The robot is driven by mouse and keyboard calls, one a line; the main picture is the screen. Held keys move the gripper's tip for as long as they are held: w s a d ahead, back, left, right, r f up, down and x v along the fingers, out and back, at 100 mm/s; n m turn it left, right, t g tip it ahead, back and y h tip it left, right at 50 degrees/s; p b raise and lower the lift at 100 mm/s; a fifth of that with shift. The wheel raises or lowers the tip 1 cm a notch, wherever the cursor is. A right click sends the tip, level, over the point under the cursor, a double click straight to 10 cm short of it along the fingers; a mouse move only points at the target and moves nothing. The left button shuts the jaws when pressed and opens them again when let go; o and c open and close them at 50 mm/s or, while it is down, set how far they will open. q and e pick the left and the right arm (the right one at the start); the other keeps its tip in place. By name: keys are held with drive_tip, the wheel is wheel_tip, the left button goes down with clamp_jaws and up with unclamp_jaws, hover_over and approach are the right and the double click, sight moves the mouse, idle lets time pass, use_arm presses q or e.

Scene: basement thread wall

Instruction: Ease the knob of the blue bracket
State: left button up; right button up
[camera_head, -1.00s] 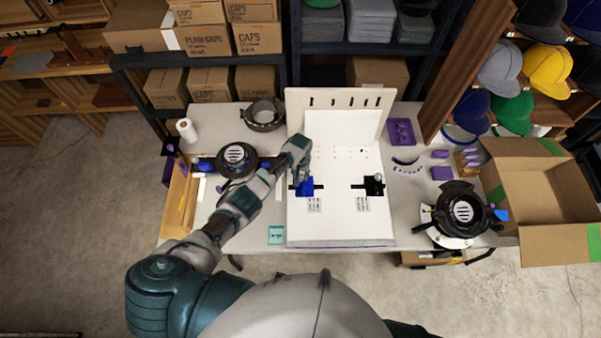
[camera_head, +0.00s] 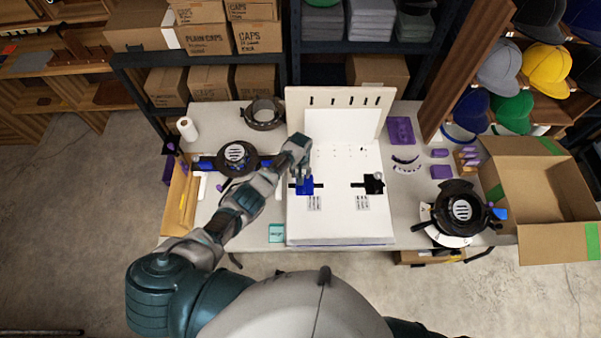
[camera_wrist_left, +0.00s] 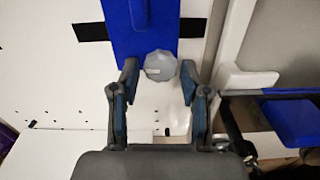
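The blue bracket (camera_head: 305,188) sits on the white board (camera_head: 335,228), over a short black strip. In the left wrist view the blue bracket (camera_wrist_left: 131,38) carries a grey faceted knob (camera_wrist_left: 160,65). My left gripper (camera_head: 304,174) is over the bracket in the head view. In the left wrist view my left gripper (camera_wrist_left: 159,72) has its fingertips apart, one on each side of the knob. Whether either fingertip touches the knob is unclear. The hand partly covers the bracket in the head view. My right gripper is not in view.
A black bracket with a knob (camera_head: 374,183) is to the right on the same board. A slotted upright panel (camera_head: 292,101) stands behind. A dark round device (camera_head: 236,155) is left of the board, another (camera_head: 461,208) right, beside an open cardboard box (camera_head: 540,190).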

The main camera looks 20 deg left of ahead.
use_arm(q)
drive_tip(key=shift+r, duration=0.1)
wheel_tip(320, 180, up, 12)
idle(0.5)
drive_tip(key=shift+f, duration=0.2)
idle(0.3)
